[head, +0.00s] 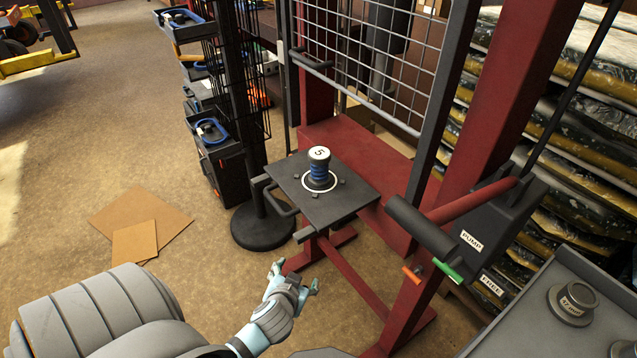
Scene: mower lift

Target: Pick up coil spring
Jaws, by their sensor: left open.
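A small blue coil spring (319,171) stands upright on the dark square plate (292,189) of the red press frame, inside a white ring marking. A white cap marked 5 (319,154) sits on top of it, and only the blue coils below the cap show. My left gripper (295,275) is open and empty. It is in front of the plate and to the lower left of the spring in the head view, apart from both. My right gripper is not in view.
A wire mesh guard (372,60) rises behind the plate. A red and black pump handle (465,205) juts out at the right. A black round-based rack (262,228) stands left of the plate. Cardboard sheets (135,240) lie on the open floor at left. A dark bench (530,310) is at lower right.

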